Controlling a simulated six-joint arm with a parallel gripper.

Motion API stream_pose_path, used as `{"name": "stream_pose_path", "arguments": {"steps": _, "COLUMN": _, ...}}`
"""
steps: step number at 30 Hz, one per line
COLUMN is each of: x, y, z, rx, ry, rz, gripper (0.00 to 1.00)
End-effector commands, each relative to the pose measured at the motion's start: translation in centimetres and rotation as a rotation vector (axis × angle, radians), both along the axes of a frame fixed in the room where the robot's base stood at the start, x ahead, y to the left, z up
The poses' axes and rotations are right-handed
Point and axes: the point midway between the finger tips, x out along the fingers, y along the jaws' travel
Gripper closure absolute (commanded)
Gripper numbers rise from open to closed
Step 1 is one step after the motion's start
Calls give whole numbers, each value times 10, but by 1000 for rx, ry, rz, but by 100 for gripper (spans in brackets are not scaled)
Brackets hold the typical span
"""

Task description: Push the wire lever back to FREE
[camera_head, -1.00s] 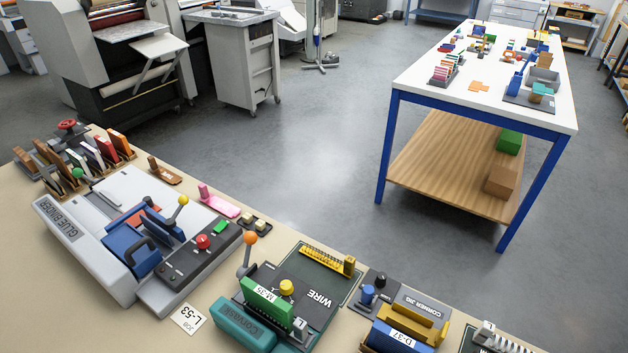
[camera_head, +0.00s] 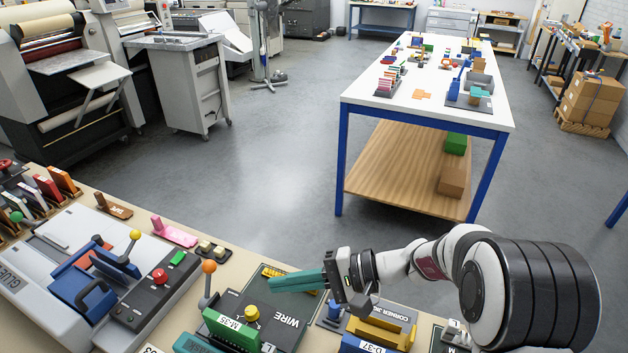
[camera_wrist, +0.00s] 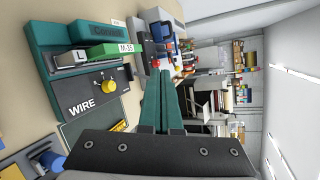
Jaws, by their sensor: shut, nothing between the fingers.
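The wire station's lever (camera_head: 208,267) has an orange ball on a grey shaft and stands nearly upright at the left side of the dark WIRE plate (camera_head: 286,322). My gripper (camera_head: 274,284) reaches in from the right with shut, empty teal fingers pointing left toward the lever. A visible gap separates the fingertips from the ball in the head view. The shut fingers also show in the wrist view (camera_wrist: 157,76), with the WIRE plate (camera_wrist: 84,112) to their left. No FREE marking is readable. In the wrist view I cannot surely pick out the lever.
A green block marked M-35 (camera_head: 232,326) and a yellow knob (camera_head: 252,313) sit on the wire station. The glue binder (camera_head: 60,310) with a yellow-ball lever (camera_head: 135,235) stands left. The corner jig (camera_head: 378,318) lies below my arm. Open floor (camera_head: 270,180) lies beyond the bench.

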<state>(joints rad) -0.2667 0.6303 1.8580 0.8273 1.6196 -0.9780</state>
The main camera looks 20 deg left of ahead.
Motion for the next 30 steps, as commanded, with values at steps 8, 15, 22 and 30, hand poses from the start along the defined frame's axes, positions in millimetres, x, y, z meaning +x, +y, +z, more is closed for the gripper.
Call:
{"name": "stream_pose_path", "arguments": {"steps": 8, "x": 63, "y": 81, "z": -100, "rx": 322, "ry": -64, "rz": -194, "gripper": 100}}
{"name": "stream_pose_path", "arguments": {"steps": 15, "x": 74, "y": 91, "z": -126, "rx": 369, "ry": -99, "rz": -262, "gripper": 100}}
{"name": "stream_pose_path", "arguments": {"steps": 22, "x": 73, "y": 91, "z": -125, "rx": 368, "ry": -98, "rz": -261, "gripper": 100}}
{"name": "stream_pose_path", "arguments": {"steps": 30, "x": 70, "y": 129, "z": -124, "rx": 368, "ry": -99, "rz": -256, "gripper": 100}}
